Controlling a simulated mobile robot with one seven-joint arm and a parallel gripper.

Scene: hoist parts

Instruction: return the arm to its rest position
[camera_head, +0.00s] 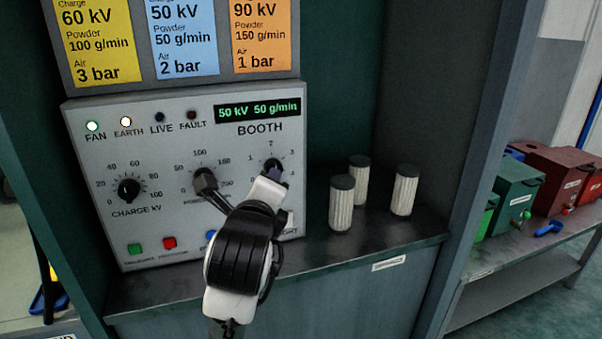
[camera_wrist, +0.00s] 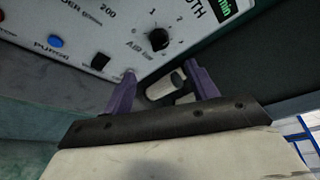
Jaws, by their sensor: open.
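My gripper (camera_head: 272,180) is in front of the lower right of the grey booth control panel (camera_head: 92,180), close to the air knob (camera_wrist: 159,39). In the wrist view its two purple fingers (camera_wrist: 162,85) stand apart with nothing held between them. The air knob lies beyond the fingertips there, apart from them. A pale cylinder with a dark cap (camera_wrist: 165,87) shows behind the gap between the fingers. My arm hides part of the panel's lower right and the shelf edge in the head view.
Several white ribbed cylinders with dark caps (camera_head: 342,205) stand on the shelf (camera_head: 290,262) right of the panel. A side wall (camera_head: 483,130) bounds the booth on the right. Beyond it, a bench (camera_head: 500,262) holds green and red boxes. The panel display (camera_head: 258,110) reads 50 kV 50 g/min.

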